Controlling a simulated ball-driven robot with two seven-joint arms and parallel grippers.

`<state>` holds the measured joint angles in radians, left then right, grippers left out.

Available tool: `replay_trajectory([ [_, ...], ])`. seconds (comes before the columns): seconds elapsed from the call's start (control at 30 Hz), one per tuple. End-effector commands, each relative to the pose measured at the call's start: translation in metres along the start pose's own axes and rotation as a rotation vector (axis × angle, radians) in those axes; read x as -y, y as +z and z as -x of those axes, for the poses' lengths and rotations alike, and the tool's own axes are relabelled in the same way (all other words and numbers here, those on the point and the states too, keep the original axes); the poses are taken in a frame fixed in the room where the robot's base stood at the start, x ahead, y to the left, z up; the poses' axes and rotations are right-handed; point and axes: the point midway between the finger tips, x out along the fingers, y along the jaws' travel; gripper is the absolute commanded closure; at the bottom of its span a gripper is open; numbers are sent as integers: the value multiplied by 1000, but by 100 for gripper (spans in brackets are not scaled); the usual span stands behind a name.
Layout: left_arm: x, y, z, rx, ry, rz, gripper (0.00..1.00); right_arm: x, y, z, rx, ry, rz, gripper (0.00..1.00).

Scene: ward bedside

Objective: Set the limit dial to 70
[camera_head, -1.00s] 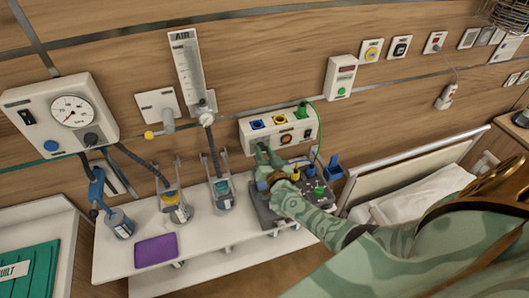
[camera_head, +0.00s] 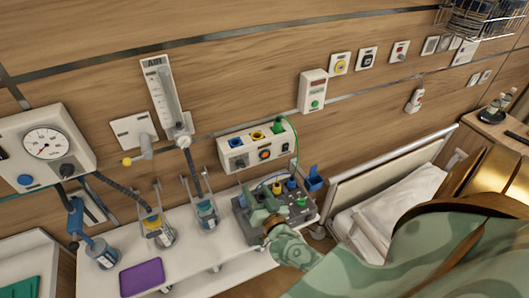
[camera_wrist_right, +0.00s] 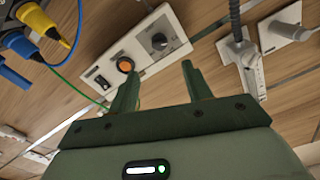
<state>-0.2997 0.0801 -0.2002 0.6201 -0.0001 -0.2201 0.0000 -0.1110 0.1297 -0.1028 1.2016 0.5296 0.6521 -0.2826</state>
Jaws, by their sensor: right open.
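A pale wall box (camera_head: 281,152) carries blue, yellow and green sockets, an orange button and a dark dial (camera_head: 240,162) at its left. The wrist view shows this dial (camera_wrist_right: 159,41) clearly beside the orange button (camera_wrist_right: 125,65); I cannot read its setting. My right gripper (camera_head: 262,206) is open and empty, below the box and over the grey connector unit (camera_head: 299,215). In the wrist view its two fingers (camera_wrist_right: 161,84) point towards the box, apart from the dial. Another dark knob (camera_head: 67,172) sits under a round gauge (camera_head: 43,143) at the left. My left gripper is not in view.
The white shelf (camera_head: 205,248) holds several jars in holders and a purple pad (camera_head: 141,277). A green cable (camera_head: 296,150) hangs from the box's right end. A flowmeter (camera_head: 160,95) is left of it. A bed (camera_head: 400,195) stands at the right.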

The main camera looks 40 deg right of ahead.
Motion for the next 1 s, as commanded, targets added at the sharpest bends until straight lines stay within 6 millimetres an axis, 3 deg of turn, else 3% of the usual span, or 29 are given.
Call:
replay_trajectory([
  [0.1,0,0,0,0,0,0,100,-1,1,29,2,2,-1,51],
  [0.3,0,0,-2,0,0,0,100,0,1,56,0,1,0,51],
  [1.0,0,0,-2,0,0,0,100,1,3,61,14,-5,-6,51],
])
